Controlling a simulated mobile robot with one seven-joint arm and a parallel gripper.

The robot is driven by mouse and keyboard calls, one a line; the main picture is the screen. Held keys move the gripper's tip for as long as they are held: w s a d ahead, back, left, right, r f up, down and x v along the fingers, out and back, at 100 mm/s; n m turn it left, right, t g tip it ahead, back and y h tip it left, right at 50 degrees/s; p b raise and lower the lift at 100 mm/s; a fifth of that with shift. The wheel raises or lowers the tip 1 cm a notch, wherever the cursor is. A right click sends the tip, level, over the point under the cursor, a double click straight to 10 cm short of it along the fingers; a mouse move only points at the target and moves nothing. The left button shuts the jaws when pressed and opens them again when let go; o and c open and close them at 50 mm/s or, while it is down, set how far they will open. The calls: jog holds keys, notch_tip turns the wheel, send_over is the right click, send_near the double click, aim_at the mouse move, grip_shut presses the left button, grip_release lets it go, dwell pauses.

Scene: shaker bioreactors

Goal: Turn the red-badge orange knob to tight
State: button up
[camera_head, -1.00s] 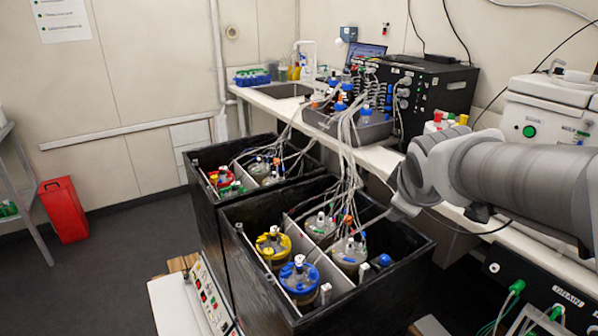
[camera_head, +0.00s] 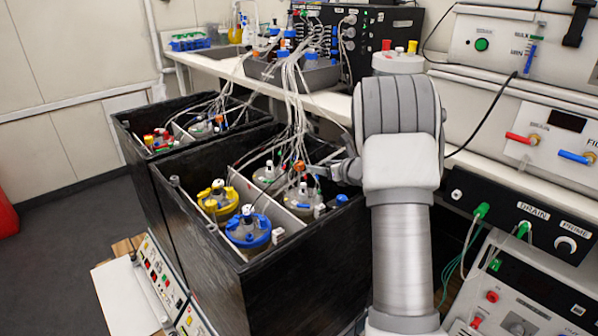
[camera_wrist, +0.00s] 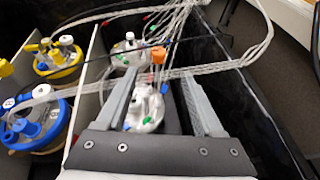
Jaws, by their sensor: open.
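A small orange knob (camera_wrist: 158,54) shows in the wrist view, just beyond and between my fingertips, above a clear-lidded vessel (camera_wrist: 145,108). In the head view an orange knob (camera_head: 298,165) stands among the tubes over the front black box (camera_head: 300,265). I cannot make out a red badge on it, nor read how tight it is. My gripper (camera_wrist: 160,78) is open, with one finger on each side of the vessel lid and nothing held. In the head view my gripper (camera_head: 328,168) reaches in from the right, close to the knob, partly behind my arm.
Yellow-capped (camera_head: 217,201) and blue-capped (camera_head: 248,230) vessels stand left in the same box. Bundled clear tubes (camera_wrist: 215,60) cross the work area and run up to the bench. A second black box (camera_head: 140,170) lies behind left. The box walls edge the space.

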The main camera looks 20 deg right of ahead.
aim_at(302, 165)
jog(key=shift+n, duration=0.3)
jog(key=x, duration=0.4)
jog(key=b+x, duration=0.1)
jog(key=x, duration=0.7)
jog(key=shift+a+f, duration=0.15)
jog(key=shift+f, duration=0.2)
grip_shut()
